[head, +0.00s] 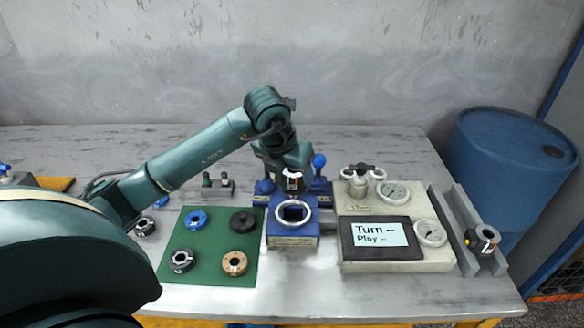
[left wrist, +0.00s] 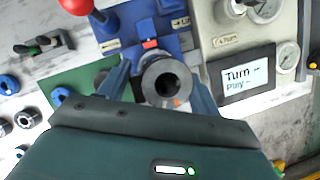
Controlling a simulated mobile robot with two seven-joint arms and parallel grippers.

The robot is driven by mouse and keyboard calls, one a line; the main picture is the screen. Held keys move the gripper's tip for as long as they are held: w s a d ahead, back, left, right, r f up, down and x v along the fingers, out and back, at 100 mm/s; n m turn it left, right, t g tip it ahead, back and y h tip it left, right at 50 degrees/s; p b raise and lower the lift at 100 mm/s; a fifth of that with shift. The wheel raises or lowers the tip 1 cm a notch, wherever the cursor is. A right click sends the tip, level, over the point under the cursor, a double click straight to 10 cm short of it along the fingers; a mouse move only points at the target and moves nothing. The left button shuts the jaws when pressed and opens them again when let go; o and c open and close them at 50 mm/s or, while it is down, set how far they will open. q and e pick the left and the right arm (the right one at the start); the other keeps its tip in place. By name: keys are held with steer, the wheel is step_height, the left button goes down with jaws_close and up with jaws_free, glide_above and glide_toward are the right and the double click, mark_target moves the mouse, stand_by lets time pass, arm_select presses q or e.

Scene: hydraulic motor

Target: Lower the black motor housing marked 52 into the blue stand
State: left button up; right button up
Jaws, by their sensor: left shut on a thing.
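The black motor housing (head: 292,183), with a white and orange patch, is in my left gripper (head: 290,172) in the head view. The number on it is too small to read. In the left wrist view the housing (left wrist: 166,82) shows its round, hollow grey end between the two fingers. The left gripper is shut on it. The blue stand (head: 292,241), with a silver ring on its top, is just in front of and below the housing in the head view. The housing looks apart from the ring, but the exact gap cannot be told. My right gripper is out of view.
A green mat (head: 210,261) with several round parts lies left of the stand. A pale gauge panel (head: 400,265) stands close on the right. A similar black part (head: 484,240) rests in a grey rail (head: 466,215).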

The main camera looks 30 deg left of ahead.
arm_select(q)
steer(key=shift+a+f, duration=0.1)
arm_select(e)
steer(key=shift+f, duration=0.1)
arm_select(q)
steer(key=shift+f+b, duration=0.6)
steer(key=shift+f, duration=0.15)
steer(key=shift+f+b, duration=0.5)
steer(key=shift+f, duration=0.35)
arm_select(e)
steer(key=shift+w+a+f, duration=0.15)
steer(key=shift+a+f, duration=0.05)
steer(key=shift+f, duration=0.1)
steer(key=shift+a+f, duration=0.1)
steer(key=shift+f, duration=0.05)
arm_select(q)
steer(key=shift+f+b, duration=0.2)
steer(key=shift+b, duration=0.15)
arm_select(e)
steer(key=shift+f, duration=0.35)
arm_select(q)
steer(key=shift+f+b, duration=0.25)
steer(key=shift+b, duration=0.05)
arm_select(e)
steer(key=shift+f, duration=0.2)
arm_select(q)
steer(key=shift+f, duration=0.2)
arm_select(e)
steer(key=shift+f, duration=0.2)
